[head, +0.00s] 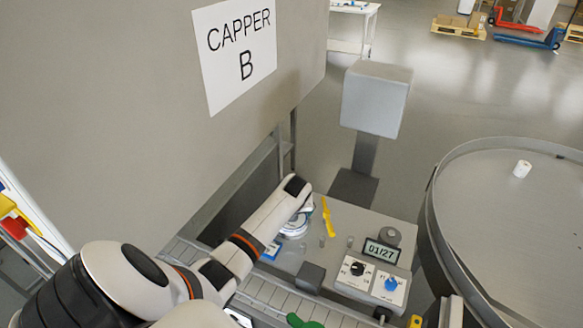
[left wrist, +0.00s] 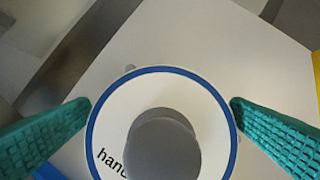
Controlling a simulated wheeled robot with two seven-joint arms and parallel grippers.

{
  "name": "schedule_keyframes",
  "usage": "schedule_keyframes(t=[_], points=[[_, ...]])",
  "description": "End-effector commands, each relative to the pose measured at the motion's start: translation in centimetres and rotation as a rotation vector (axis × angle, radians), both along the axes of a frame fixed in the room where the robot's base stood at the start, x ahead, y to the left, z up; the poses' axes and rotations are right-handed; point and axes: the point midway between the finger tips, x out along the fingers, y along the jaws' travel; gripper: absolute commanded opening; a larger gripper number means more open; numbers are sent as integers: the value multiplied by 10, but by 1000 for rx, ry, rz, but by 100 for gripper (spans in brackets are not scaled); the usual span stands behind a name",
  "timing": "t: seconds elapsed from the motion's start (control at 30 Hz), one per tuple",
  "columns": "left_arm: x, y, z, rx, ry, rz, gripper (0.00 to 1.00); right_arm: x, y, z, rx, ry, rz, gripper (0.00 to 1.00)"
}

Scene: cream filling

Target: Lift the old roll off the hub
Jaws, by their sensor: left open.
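The roll (left wrist: 205,110) shows in the left wrist view as a white disc with a blue rim and printed letters, of which "han" is readable. A round grey middle (left wrist: 162,145) fills its centre; I cannot tell whether it is the hub's top or a hole. My left gripper (left wrist: 161,103) is open, with one green ridged finger on each side of the roll, close to its rim. I cannot tell whether they touch it. In the head view the roll (head: 294,230) sits on the grey machine top, partly hidden by my left arm.
A yellow tool (head: 328,216) lies right of the roll. Small posts stand nearby, and a display reading 01/27 (head: 382,252) and a knob panel (head: 370,280) are farther right. A large round table (head: 510,220) stands at right. The "CAPPER B" wall panel (head: 160,110) rises at left.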

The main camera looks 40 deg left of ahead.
Motion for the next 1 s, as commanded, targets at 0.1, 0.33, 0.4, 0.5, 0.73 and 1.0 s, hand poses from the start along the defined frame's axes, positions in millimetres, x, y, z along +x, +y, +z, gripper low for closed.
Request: schedule_keyframes(t=[0.1, 0.33, 0.4, 0.5, 0.73, 1.0], points=[[1, 0, -2, 0, 0, 0, 100, -6, 0, 0, -1, 9, 0, 0], [1, 0, -1, 0, 0, 0, 84, -8, 0, -1, -1, 12, 0, 0], [1, 0, -1, 0, 0, 0, 72, -8, 0, -1, -1, 12, 0, 0], [1, 0, -1, 0, -1, 0, 63, -8, 0, 0, -1, 12, 0, 0], [2, 0, 3, 1, -3, -1, 63, -8, 0, -2, -1, 12, 0, 0], [2, 1, 47, 3, -8, 0, 63, -7, 1, -16, 1, 11, -1, 0]])
